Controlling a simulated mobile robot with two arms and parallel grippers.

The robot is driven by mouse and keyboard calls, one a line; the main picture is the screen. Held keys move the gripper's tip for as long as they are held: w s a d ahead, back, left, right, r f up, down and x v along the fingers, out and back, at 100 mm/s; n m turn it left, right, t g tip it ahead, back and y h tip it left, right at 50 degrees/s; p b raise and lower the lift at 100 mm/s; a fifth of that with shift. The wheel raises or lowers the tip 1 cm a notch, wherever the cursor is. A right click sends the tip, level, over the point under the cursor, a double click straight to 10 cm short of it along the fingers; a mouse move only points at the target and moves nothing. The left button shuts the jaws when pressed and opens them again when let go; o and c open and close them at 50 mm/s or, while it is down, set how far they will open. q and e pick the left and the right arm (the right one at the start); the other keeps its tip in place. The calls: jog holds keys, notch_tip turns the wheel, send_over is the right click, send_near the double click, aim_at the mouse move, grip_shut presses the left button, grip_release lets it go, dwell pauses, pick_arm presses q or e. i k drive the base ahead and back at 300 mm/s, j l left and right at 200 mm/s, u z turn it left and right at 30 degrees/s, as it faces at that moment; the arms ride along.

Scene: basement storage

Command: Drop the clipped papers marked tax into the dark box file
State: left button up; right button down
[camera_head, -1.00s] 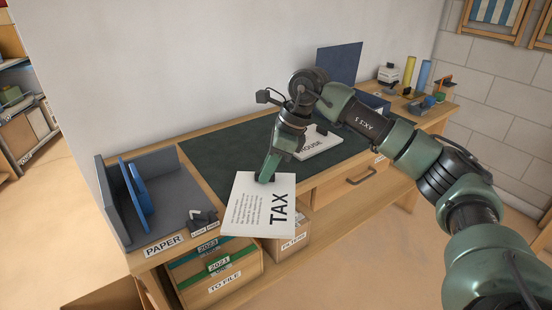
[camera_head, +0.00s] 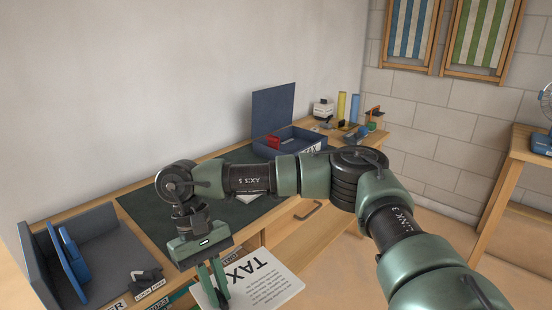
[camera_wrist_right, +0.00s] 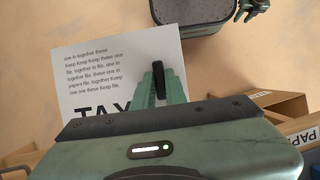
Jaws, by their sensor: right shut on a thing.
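The clipped papers (camera_head: 262,280) marked TAX are a white stack in front of the desk, low in the head view. My right gripper (camera_head: 218,293) is shut on their edge and holds them in the air; the papers also show in the right wrist view (camera_wrist_right: 92,62), in the gripper's fingers (camera_wrist_right: 160,84). The dark box file (camera_head: 288,140) is a blue open box at the back right of the desk, lid raised against the wall, a TAX label on its front and something red inside. The gripper and papers are well apart from it, to its front left. My left gripper does not show.
A grey-blue tray (camera_head: 112,262) with a blue upright piece (camera_head: 73,262) and a black clip (camera_head: 144,280) stands at the left. Tubes (camera_head: 347,107) and small items stand beyond the box. My forearm crosses before the desk and hides much of its green mat (camera_head: 150,213).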

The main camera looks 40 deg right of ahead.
aim_at(297, 150)
jog(key=i+z, duration=0.1)
jog(key=z, duration=0.4)
jog(key=i+j+z, duration=0.1)
jog(key=z, duration=0.4)
jog(key=i+j+z, duration=0.1)
jog(key=z, duration=0.35)
jog(key=i+j, duration=0.1)
